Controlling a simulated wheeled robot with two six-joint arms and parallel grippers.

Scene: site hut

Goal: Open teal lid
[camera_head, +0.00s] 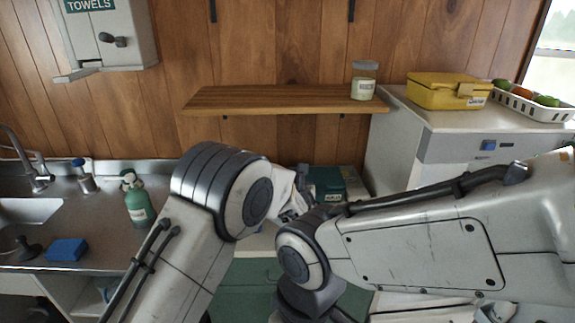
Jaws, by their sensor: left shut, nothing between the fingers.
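A dark teal box with a teal lid (328,176) stands at the back of the counter, below the wooden shelf. A pale label shows on its front. The lid looks shut, though arm parts hide the box's left side and lower front. My left gripper (303,196) is at the left front of the box, partly hidden behind my left arm's elbow. It is shut and holds nothing. I cannot tell whether it touches the box. My right arm comes in from the right and crosses in front of the counter below the box. I do not see its fingers.
The wooden shelf (270,100) overhangs the box and carries a lidded jar (363,84). A white cabinet (400,130) stands close on the right, with a yellow box (446,91) on top. A green bottle (137,200) and blue sponge (67,250) are by the sink.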

